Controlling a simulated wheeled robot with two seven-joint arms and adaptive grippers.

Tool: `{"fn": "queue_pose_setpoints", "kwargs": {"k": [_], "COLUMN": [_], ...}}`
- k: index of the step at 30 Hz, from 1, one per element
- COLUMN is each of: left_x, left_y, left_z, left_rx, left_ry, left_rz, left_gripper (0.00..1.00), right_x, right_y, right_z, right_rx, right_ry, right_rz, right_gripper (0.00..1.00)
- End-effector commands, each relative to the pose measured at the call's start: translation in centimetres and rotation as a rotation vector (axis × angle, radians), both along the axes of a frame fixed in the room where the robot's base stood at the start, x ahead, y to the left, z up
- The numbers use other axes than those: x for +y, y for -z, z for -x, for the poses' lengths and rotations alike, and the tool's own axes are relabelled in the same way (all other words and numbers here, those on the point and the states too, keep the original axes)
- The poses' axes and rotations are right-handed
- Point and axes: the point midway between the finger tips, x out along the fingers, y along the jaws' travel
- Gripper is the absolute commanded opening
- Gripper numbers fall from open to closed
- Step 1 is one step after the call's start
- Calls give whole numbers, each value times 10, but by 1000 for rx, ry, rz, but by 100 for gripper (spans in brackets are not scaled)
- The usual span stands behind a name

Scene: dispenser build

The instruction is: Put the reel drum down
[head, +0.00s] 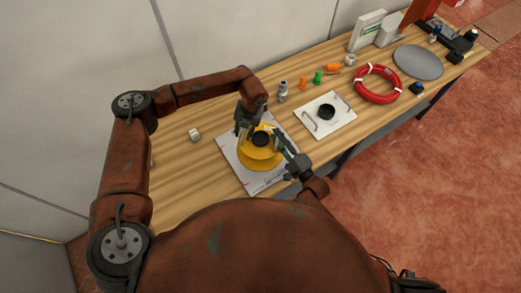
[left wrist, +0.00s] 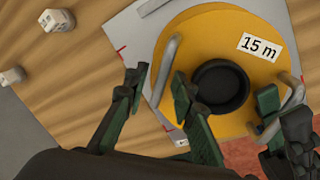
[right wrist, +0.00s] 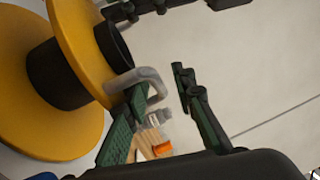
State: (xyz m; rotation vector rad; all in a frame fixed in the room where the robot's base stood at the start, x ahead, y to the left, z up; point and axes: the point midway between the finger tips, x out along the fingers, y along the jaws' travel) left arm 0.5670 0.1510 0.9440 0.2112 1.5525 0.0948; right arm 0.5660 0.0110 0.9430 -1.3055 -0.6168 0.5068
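The yellow reel drum (head: 257,158), with a black hub and a "15 m" label, is over the pale marked board (head: 238,172). It also shows in the left wrist view (left wrist: 215,35) and side-on in the right wrist view (right wrist: 75,125). Whether it touches the board is hidden. My left gripper (head: 246,126) is open at the drum's left grey handle (left wrist: 168,68), which lies between its spread fingers (left wrist: 160,82). My right gripper (head: 284,146) is open at the other handle (right wrist: 145,78); its fingers (right wrist: 160,90) are wide apart, the handle nearer one finger.
A white plate (head: 312,124) with two handles and a black centre lies to the right. Beyond are a red hose coil (head: 363,90), a grey disc (head: 418,62) and small orange and green parts (head: 318,77). A small white block (head: 195,134) lies left on bare wood.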

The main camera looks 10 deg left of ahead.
Motion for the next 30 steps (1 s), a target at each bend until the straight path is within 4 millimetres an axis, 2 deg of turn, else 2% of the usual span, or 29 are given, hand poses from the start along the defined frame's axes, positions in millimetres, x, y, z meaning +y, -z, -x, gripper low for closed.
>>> {"fn": "queue_pose_setpoints", "kwargs": {"k": [10,21,25,30], "left_x": [-1,-11,-14,-15], "left_y": [-6,-58,-71,-78], "left_z": [0,0,1,1], "left_rx": [0,-2,-1,0], "left_ry": [1,0,0,0], "left_rz": [0,-1,0,0], "left_gripper": [25,25,25,25], "right_x": [-1,-1,-1,-4], "right_y": [1,1,1,2], "right_z": [0,0,-1,2], "right_rx": [0,1,1,2], "right_ry": [1,1,2,2], "right_rz": [1,2,2,3], "right_gripper": [25,25,25,25]}}
